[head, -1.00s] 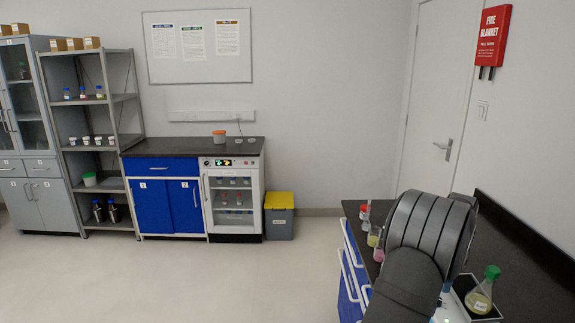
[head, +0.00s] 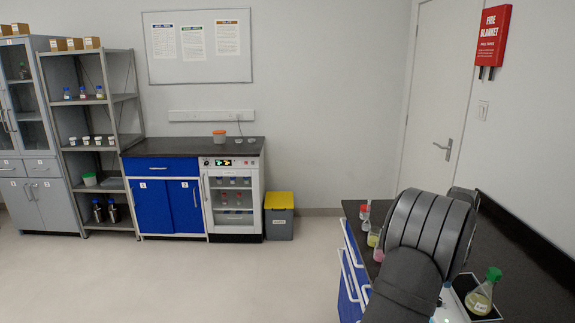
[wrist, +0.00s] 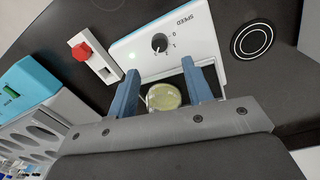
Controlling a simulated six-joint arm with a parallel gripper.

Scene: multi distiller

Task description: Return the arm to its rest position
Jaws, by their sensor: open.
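My arm shows in the head view at the lower right, over the dark bench (head: 525,265), and hides my gripper there. In the wrist view my gripper (wrist: 160,68) has its two blue fingers apart. A round, pale yellow vessel part (wrist: 163,97) shows between the fingers; I cannot tell its distance from them. The white device with a speed knob (wrist: 165,45) lies beyond the fingers in the wrist view.
Small vessels with red and yellow contents (head: 373,239) stand on the bench left of my arm. The wrist view shows a red switch (wrist: 82,51), a ringed black pad (wrist: 251,40), a teal-sided box (wrist: 25,82) and a grey rack (wrist: 65,115). The floor at left is clear.

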